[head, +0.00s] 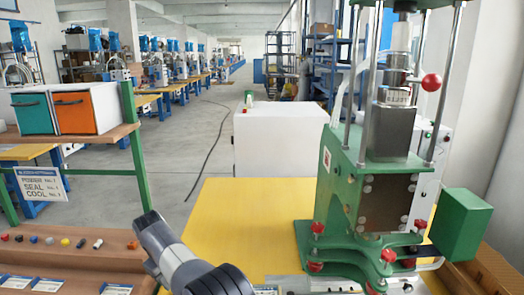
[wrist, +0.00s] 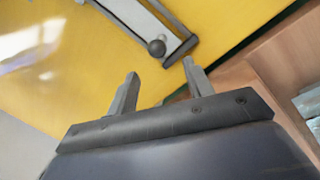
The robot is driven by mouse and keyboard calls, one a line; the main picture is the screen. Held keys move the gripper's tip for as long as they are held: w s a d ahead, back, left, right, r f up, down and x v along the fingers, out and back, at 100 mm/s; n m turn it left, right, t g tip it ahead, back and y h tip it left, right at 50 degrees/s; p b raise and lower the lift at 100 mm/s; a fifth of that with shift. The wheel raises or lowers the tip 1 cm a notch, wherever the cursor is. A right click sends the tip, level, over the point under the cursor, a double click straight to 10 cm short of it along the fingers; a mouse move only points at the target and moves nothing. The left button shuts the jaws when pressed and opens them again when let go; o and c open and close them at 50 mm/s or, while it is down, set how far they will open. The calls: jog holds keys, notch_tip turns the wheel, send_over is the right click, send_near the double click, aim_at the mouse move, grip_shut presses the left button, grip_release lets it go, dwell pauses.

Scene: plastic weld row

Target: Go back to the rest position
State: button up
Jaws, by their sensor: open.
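My gripper (wrist: 160,70) shows in the wrist view with its two dark fingers apart and nothing between them. It is above the yellow table top (wrist: 60,75). A grey metal frame or bar with a dark round knob (wrist: 156,48) lies beyond the fingertips, and I cannot tell how far below them it is. In the head view my grey arm rises at the bottom centre over the left edge of the yellow table top (head: 230,205). The fingers are hidden in the head view.
A green press (head: 345,195) with red knobs stands on the right of the table. On the left is a wooden bench (head: 75,262) with small coloured parts and labels, under a shelf with a teal drawer (head: 31,113) and an orange drawer (head: 76,112). A white cabinet (head: 278,140) stands behind.

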jog(key=f, duration=0.4)
jog(key=w+d+f, duration=0.1)
jog(key=f, duration=0.2)
jog(key=shift+p, duration=0.3)
jog(key=shift+w+d+f, duration=0.1)
jog(key=shift+w+d, duration=0.05)
jog(key=shift+d, duration=0.1)
jog(key=d+b, duration=0.2)
jog(key=d, duration=1.5)
jog(key=shift+d, duration=0.15)
